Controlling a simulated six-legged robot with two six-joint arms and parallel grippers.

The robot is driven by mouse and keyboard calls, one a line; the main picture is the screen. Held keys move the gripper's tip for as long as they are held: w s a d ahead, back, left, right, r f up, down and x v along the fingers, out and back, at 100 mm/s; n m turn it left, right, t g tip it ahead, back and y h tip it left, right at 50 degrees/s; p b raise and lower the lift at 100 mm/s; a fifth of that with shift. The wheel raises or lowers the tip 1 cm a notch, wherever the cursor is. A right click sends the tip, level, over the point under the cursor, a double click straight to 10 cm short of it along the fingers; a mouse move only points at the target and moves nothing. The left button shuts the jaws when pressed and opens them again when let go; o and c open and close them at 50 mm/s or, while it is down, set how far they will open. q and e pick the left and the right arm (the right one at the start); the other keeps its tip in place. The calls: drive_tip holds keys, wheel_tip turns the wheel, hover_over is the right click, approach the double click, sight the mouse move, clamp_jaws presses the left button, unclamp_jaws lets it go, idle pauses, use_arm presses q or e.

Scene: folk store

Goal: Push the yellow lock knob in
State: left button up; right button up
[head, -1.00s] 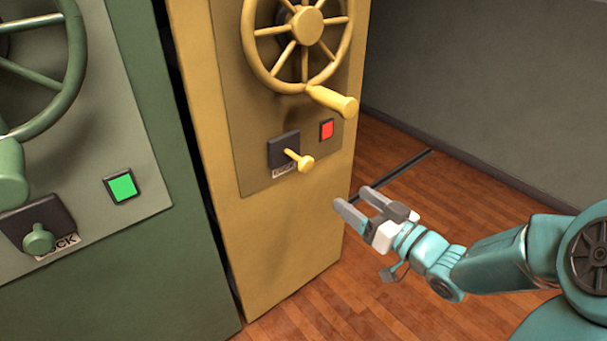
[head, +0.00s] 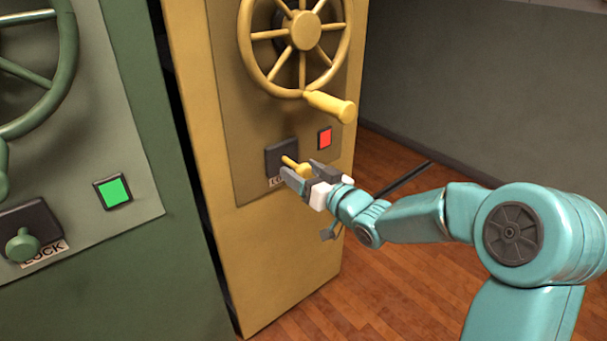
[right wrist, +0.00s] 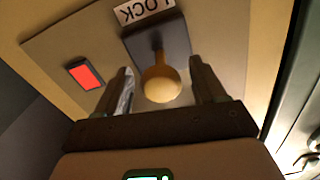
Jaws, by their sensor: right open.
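The yellow lock knob (head: 304,170) sticks out on its stem from a dark square plate on the yellow cabinet (head: 276,240). In the right wrist view the knob (right wrist: 162,84) lies between the two fingers, with a gap on each side. My right gripper (head: 303,174) is open around the knob and partly hides it in the head view; its fingers also show in the right wrist view (right wrist: 160,88). A red light (head: 325,138) is lit beside the lock plate. My left gripper is not in view.
A yellow handwheel (head: 305,32) with a protruding handle (head: 330,106) is above the knob. A green cabinet (head: 130,270) on the left has a green knob (head: 22,245) close to its plate and a lit green light (head: 113,191).

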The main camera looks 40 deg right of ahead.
sight(294, 164)
clamp_jaws()
drive_tip(key=w, duration=0.3)
drive_tip(key=shift+w+a, duration=0.2)
drive_tip(key=shift+s+r, duration=0.1)
drive_tip(key=shift+c, duration=0.6)
unclamp_jaws()
drive_tip(key=shift+o, duration=0.6)
drive_tip(key=shift+w, duration=0.25)
drive_tip(key=shift+s, duration=0.15)
drive_tip(key=shift+s, duration=0.1)
